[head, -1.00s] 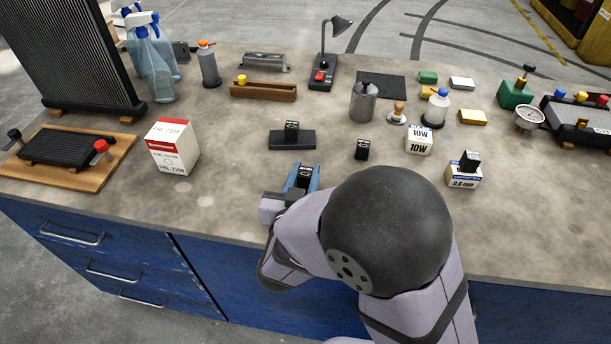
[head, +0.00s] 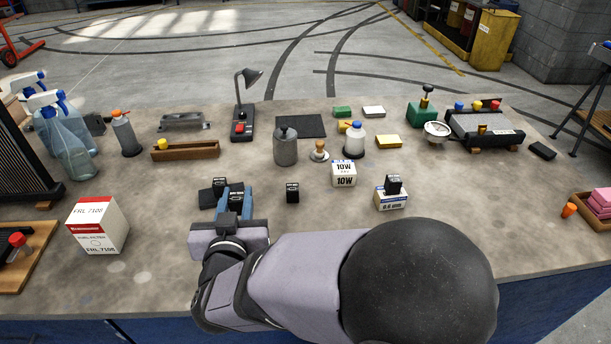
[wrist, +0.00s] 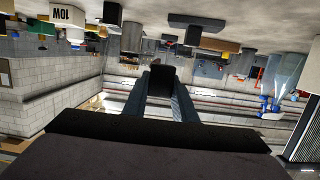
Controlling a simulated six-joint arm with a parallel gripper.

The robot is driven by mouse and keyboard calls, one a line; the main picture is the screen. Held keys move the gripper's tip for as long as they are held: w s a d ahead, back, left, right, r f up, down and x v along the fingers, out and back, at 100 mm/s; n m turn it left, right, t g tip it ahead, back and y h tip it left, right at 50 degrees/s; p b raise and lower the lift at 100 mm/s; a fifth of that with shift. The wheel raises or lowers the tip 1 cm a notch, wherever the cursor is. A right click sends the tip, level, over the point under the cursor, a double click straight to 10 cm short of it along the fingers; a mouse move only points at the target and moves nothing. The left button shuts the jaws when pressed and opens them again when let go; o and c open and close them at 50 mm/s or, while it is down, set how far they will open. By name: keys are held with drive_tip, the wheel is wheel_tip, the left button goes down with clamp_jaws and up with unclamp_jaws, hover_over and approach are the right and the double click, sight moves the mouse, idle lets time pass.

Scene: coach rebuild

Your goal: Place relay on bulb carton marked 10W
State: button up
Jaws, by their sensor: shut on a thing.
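The white bulb carton marked 10W (head: 344,174) stands on the bench, right of my gripper, its top bare; it shows upside down at the wrist view's upper left (wrist: 68,17). My gripper (head: 235,194) is shut on a black relay (head: 236,186), held above the bench in front of the black base. The held relay also shows between the fingers in the wrist view (wrist: 160,78). A second relay (head: 292,192) stands on the bench between my gripper and the 10W carton. Another relay (head: 393,184) sits on a carton marked 0.6 ohm (head: 391,201).
A black base (head: 207,198) with a small black block (head: 219,184) on it is partly hidden behind my gripper. A grey canister (head: 286,148), a wooden-handled stamp (head: 319,151) and a white bottle (head: 354,140) stand behind the 10W carton.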

drive_tip(key=w+d+r+m+g+h, duration=0.1)
drive_tip(key=w+d+m+h, duration=0.1)
drive_tip(key=d, duration=0.9)
drive_tip(key=w+d+r+m+g+h+p, duration=0.1)
drive_tip(key=w+d+m+h, duration=0.2)
drive_tip(key=d, duration=0.9)
drive_tip(key=w+d+r+m+g+h+p, duration=0.1)
drive_tip(key=d+h, duration=0.4)
drive_tip(key=d, duration=0.6)
drive_tip(key=shift+w+d+r+m+g, duration=0.15)
drive_tip(key=shift+w+d+r+m, duration=0.1)
drive_tip(key=shift+w+m, duration=0.3)
drive_tip(key=shift+w+d+r+m+g, duration=0.1)
drive_tip(key=shift+w+r+m+g, duration=0.2)
drive_tip(key=shift+w, duration=0.45)
drive_tip(key=w+d+r, duration=0.2)
drive_tip(key=d, duration=0.2)
drive_tip(key=n+t+y, duration=0.4)
drive_tip(key=n+y, duration=0.4)
drive_tip(key=y, duration=0.2)
hover_over(344, 166)
drive_tip(key=shift+f, duration=0.8)
drive_tip(key=shift+f+p, duration=1.05)
drive_tip(key=shift+f, duration=3.8)
